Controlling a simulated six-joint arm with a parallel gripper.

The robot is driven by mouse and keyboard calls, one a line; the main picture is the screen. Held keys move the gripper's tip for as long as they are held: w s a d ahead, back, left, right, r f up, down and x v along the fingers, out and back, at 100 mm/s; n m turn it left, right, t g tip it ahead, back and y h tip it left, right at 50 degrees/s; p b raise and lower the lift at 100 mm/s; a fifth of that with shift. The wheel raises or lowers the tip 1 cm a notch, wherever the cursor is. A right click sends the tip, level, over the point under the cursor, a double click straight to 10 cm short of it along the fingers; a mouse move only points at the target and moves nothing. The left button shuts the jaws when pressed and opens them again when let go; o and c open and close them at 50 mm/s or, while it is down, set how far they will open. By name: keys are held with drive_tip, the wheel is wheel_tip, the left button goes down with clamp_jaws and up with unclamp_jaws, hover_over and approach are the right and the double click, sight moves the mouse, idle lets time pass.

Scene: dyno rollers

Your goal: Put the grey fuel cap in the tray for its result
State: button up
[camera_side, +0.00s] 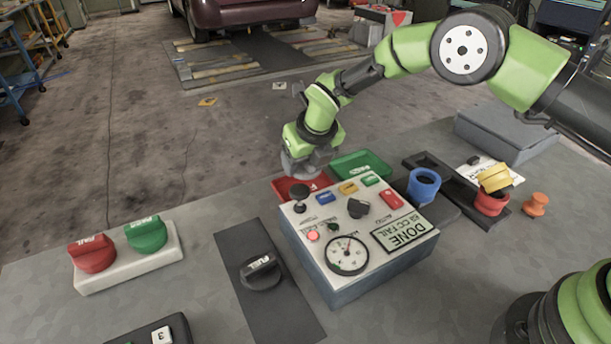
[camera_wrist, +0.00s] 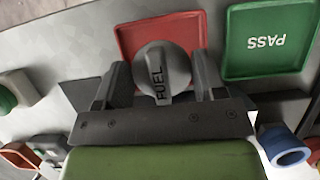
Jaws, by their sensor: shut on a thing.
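The grey fuel cap (camera_wrist: 176,62), marked FUEL, is between the fingers of my gripper (camera_wrist: 160,84) in the wrist view. My gripper is shut on it. Behind the cap in that view lies the red tray (camera_wrist: 128,38), with the green PASS tray (camera_wrist: 245,62) to its right. In the side view my gripper (camera_side: 308,168) is over the red tray (camera_side: 281,185), behind the tester box; the cap is hard to make out there. The green tray (camera_side: 345,163) is to the right of it. The box's display (camera_side: 402,232) reads DONE and FAIL.
The tester box (camera_side: 345,285) with gauge and knobs stands just in front of the trays. A black cap (camera_side: 260,272) sits on a dark mat at left. A white block (camera_side: 125,270) carries red and green knobs. A blue cup (camera_side: 424,185) stands right of the box.

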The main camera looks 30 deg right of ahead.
sight(305, 175)
drive_tip(key=shift+f, duration=1.95)
drive_tip(key=shift+f, duration=0.15)
drive_tip(key=o, duration=0.9)
drive_tip(key=shift+o, duration=0.2)
drive_tip(key=v, duration=1.2)
